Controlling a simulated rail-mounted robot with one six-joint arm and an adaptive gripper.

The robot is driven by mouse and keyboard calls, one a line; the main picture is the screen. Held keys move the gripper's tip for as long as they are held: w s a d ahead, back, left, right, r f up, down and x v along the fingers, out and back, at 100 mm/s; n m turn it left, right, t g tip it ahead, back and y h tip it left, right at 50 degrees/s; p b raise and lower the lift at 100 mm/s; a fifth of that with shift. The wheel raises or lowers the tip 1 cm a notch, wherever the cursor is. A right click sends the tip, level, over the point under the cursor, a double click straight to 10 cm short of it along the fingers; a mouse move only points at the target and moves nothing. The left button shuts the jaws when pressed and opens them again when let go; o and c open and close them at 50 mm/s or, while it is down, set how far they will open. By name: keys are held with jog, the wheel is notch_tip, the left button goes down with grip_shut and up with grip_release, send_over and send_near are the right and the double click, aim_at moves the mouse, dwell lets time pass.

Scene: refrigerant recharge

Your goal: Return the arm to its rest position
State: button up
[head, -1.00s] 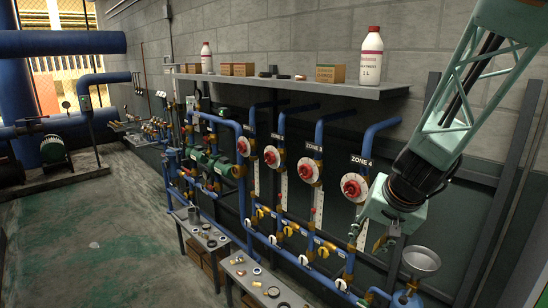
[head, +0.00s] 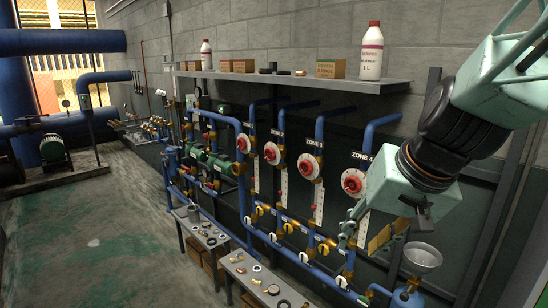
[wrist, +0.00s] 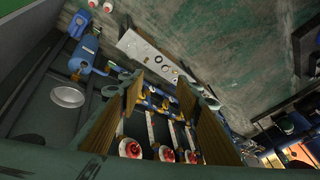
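My gripper (head: 378,238) is in front of the Zone 4 pipe at the right of the head view, below my bent wrist. In the wrist view my gripper (wrist: 165,95) has its two brown-padded fingers spread apart, with nothing held between them. Pipes and red-and-white round dials show through the gap, farther off. My arm comes in from the upper right of the head view. Part of the Zone 4 pipework is hidden behind my gripper, and I cannot tell the exact clearance.
A blue cylinder (head: 407,299) with a grey bowl (head: 422,258) above it stands below my gripper. A shelf (head: 300,82) with bottles and boxes runs along the wall. Low benches (head: 232,270) hold small parts. The green floor (head: 95,240) at left is open.

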jog(key=s+d+r+n+h+b, duration=0.1)
jog(key=s, duration=1.1)
jog(key=s+d+r+n+g+b, duration=0.1)
jog(key=s+r, duration=0.1)
jog(key=s, duration=1.1)
jog(key=shift+d+h, duration=0.15)
jog(key=shift+h, duration=0.25)
jog(key=shift+w+d, duration=0.1)
jog(key=shift+d, duration=0.05)
